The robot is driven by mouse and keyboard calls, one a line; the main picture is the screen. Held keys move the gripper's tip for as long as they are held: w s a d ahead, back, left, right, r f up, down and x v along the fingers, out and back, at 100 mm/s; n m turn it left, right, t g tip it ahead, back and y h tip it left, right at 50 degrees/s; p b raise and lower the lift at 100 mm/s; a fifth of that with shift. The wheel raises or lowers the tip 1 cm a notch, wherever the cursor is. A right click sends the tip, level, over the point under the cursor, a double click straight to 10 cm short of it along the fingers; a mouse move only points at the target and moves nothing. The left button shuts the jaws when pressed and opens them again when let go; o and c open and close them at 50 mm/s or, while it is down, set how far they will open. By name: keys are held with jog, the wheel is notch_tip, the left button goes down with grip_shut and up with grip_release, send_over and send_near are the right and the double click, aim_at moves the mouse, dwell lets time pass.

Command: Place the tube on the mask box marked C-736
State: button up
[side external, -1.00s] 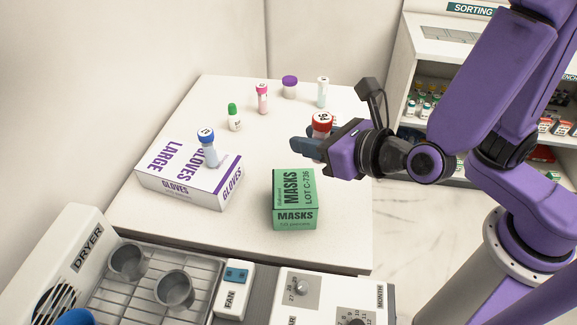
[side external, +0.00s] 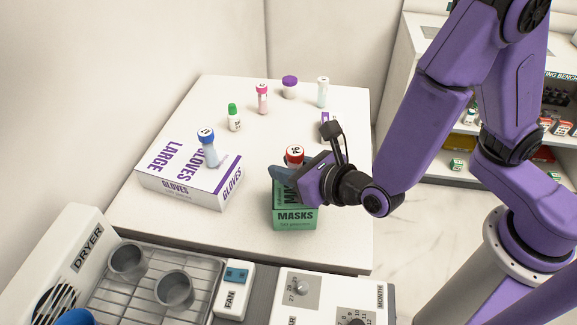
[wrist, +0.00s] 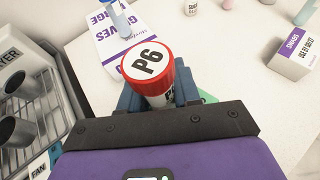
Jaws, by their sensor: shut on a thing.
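A tube with a red cap marked P6 (side external: 295,152) is upright between the fingers of my gripper (side external: 289,172). In the wrist view the tube's cap (wrist: 147,62) faces the camera and the fingers close on its body from both sides. The green mask box (side external: 295,218), marked LOT C-736 in the earlier view, stands on the white table. My gripper and tube are over this box and cover most of its top. I cannot tell whether the tube's base touches it. In the wrist view only a green corner of the box (wrist: 208,97) shows.
A gloves box (side external: 185,195) with a blue-capped tube (side external: 207,150) on it stands to the left. Green-capped (side external: 234,118), pink-capped (side external: 262,99) and pale (side external: 322,93) tubes and a purple-lidded jar (side external: 290,87) stand behind. A swabs box (wrist: 292,58) stands at right. A drying rack (side external: 150,290) lies in front.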

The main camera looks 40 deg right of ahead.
jog(key=shift+f, duration=0.2)
jog(key=o, duration=1)
